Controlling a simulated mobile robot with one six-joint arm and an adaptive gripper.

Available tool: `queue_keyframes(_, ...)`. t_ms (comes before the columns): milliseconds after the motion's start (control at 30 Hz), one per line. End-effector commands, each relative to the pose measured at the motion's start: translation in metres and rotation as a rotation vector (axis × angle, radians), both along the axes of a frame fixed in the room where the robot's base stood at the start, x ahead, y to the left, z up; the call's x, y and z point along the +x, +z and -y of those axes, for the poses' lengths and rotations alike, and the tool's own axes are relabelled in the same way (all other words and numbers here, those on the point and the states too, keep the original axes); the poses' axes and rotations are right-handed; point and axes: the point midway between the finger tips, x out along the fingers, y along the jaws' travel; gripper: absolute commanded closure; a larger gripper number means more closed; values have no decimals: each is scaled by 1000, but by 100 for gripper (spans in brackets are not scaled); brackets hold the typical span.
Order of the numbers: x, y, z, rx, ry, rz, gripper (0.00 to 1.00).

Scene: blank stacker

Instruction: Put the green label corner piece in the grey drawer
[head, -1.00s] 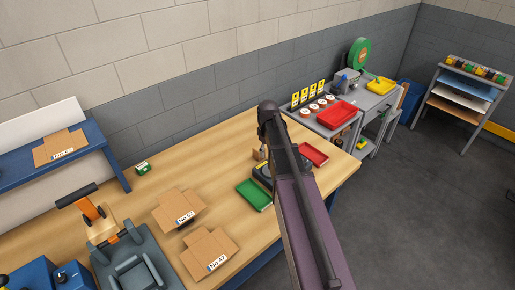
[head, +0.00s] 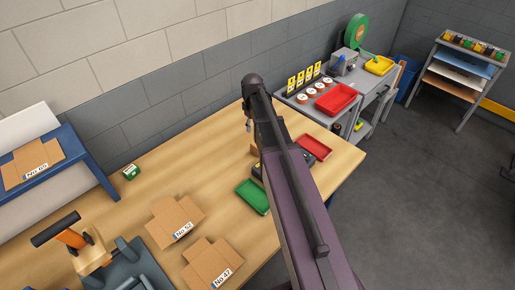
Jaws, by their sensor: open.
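A small green box with a pale label (head: 131,171) stands on the wooden table at the back left; I cannot tell if it is the green label corner piece. No grey drawer is clearly recognisable; a grey bench (head: 384,97) stands at the back right. My arm crosses the middle of the view. My gripper (head: 248,125) shows only as a small part below the arm's far end, above the table's back edge. It is open, and I see nothing held in it.
Flat cardboard blanks (head: 176,221) and (head: 213,263) lie on the wooden table (head: 150,195). A green tray (head: 253,196) and a red tray (head: 315,146) flank my arm. A dark device is partly hidden behind it.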

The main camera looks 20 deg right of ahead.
Motion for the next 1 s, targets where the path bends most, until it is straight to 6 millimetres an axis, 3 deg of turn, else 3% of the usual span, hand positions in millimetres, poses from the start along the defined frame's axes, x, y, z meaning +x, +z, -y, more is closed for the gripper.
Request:
queue_keyframes(367, 0, -4, 2, 0, -4, 0, 50)
queue_keyframes(1000, 0, -49, 4, 0, -5, 0, 50)
